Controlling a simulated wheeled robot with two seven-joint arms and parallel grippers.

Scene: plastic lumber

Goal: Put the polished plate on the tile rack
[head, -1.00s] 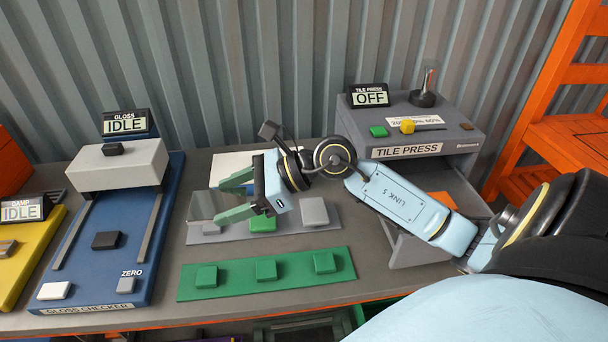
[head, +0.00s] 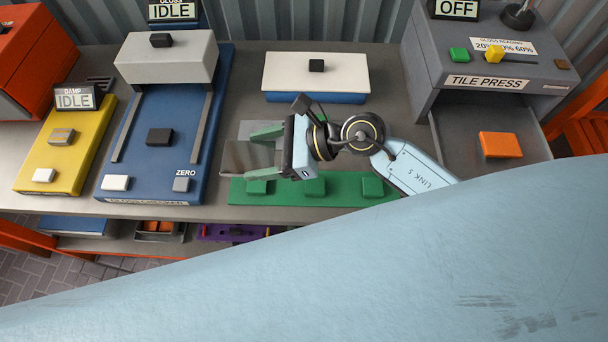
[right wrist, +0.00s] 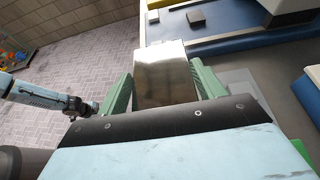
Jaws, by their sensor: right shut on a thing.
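The polished plate (head: 240,157) is a shiny, mirror-like square. My right gripper (head: 257,152) is shut on it, with green fingers along two opposite sides. In the right wrist view the plate (right wrist: 160,72) sits between the fingers. In the head view it overlaps the left end of a green strip (head: 342,198) with green blocks; I cannot tell the height between them. A grey base (head: 247,127) behind is mostly hidden by the gripper. No label shows which one is the tile rack. My left gripper is not seen; part of another arm of mine shows in the right wrist view.
The blue gloss checker (head: 160,100) and the yellow damp unit (head: 40,160) stand to the left. The tile press (head: 490,65), with an orange block (head: 499,145), stands at the right. A white-topped pad (head: 300,75) lies behind. The bench front edge is close.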

